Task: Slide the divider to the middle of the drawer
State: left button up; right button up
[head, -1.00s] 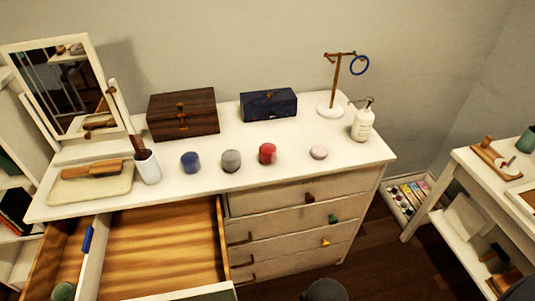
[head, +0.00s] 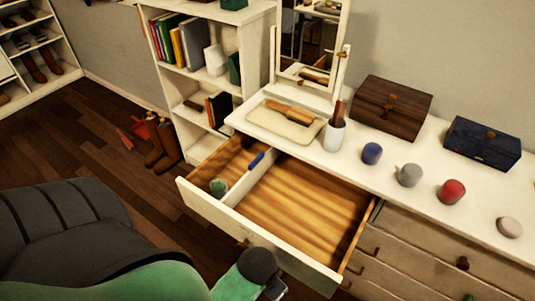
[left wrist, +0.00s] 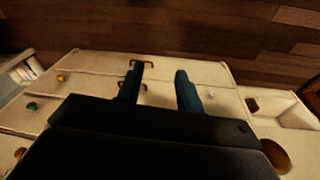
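The open drawer (head: 258,235) juts out from the left part of the white dresser, with a wood-coloured floor. The white divider (head: 243,187) stands in it, left of the middle, leaving a narrow left compartment and a wide, empty right one. A blue piece (head: 256,160) sits on the divider near its back end. My left gripper (left wrist: 159,68) is open and empty in the left wrist view, its two dark fingers apart in front of the dresser fronts. In the head view my green left arm reaches the bottom edge, before the drawer. My right gripper is not in view.
A green round item (head: 219,187) lies in the narrow left compartment. The dresser top holds a tray with a brush (head: 285,122), a cup (head: 334,135), boxes and small coloured jars. A bookshelf (head: 190,80) stands behind left. Boots (head: 160,145) stand on the floor.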

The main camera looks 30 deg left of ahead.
aim_at(260, 165)
jog(key=k+l+u, duration=0.15)
jog(key=l, duration=0.2)
jog(key=l+u, duration=0.15)
jog(key=l, duration=0.2)
jog(key=k+l+u, duration=0.4)
jog(key=k+j+u, duration=0.1)
jog(key=j+u, duration=0.15)
jog(key=k+j+u, duration=0.1)
jog(key=j+u, duration=0.15)
